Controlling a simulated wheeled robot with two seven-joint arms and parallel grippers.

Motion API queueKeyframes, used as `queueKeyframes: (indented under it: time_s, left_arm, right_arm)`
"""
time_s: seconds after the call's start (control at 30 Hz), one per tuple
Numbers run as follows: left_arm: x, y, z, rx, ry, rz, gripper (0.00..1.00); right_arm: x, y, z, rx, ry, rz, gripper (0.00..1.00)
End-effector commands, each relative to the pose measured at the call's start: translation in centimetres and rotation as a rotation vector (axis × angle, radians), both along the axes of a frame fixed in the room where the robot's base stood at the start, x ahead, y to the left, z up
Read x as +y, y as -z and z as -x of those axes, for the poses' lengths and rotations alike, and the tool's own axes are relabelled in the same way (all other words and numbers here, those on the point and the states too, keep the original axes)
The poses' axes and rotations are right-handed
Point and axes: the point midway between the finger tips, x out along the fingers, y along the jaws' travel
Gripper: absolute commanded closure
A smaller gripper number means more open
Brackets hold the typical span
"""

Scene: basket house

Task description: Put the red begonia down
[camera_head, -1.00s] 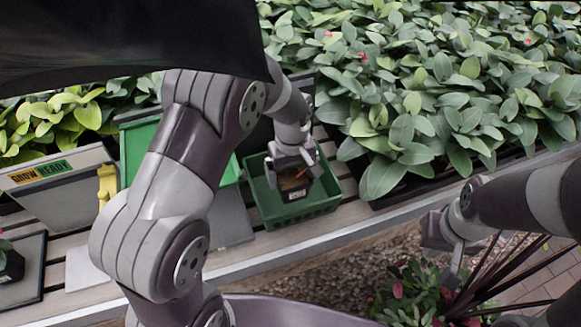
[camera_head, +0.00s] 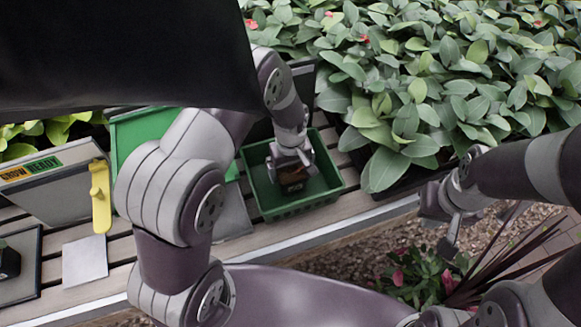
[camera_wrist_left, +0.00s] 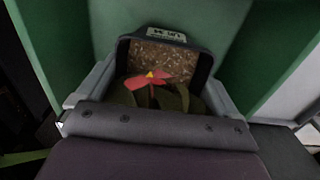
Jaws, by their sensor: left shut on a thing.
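The red begonia is in a small dark square pot (camera_head: 293,184) with a pale label on its side. In the left wrist view its red flower (camera_wrist_left: 140,82) and green leaves show above brown soil (camera_wrist_left: 163,59). My left gripper (camera_head: 290,162) is shut on the pot, inside the green basket (camera_head: 306,208). The basket's green wall (camera_wrist_left: 60,35) surrounds the pot in the left wrist view. I cannot tell whether the pot's base touches the basket floor. My right gripper (camera_head: 447,218) hangs empty over the gravel at the right; its jaw opening is unclear.
Dense leafy plants (camera_head: 430,90) fill the bench behind and right of the basket. Left of it are a green container (camera_head: 145,140), a grey box with a sign (camera_head: 60,190) and a yellow tool (camera_head: 100,195). Gravel (camera_head: 365,240) and a flowering plant (camera_head: 420,275) lie in front.

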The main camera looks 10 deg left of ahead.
Motion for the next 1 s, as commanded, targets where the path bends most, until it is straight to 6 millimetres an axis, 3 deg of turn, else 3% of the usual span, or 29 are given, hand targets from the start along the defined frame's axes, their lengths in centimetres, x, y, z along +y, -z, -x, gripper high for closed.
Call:
queueKeyframes:
  time_s: [0.1,0.13,0.17,0.47,0.8,1.0]
  left_arm:
    - [0.0,0.4,0.0,0.0,0.0,0.0,0.46]
    - [0.0,0.4,0.0,0.0,0.0,0.0,0.03]
    - [0.0,0.3,0.0,0.0,0.0,0.0,0.0]
    - [0.0,-0.6,-0.1,-0.002,0.0,0.0,0.0]
    - [0.0,-9.0,-0.1,-0.004,0.0,0.001,0.0]
    - [0.0,-11.8,0.0,0.0,0.0,0.0,0.0]
  right_arm:
    - [0.0,0.3,0.0,0.0,0.0,0.0,1.0]
    - [0.0,0.3,0.0,0.0,0.0,0.0,1.0]
    - [0.0,0.2,0.0,0.0,0.0,0.0,1.0]
    - [0.0,0.0,0.0,0.0,0.0,0.0,1.0]
    - [0.0,0.4,0.0,0.0,0.0,0.0,1.0]
    - [0.0,0.5,0.0,0.0,0.0,0.0,1.0]
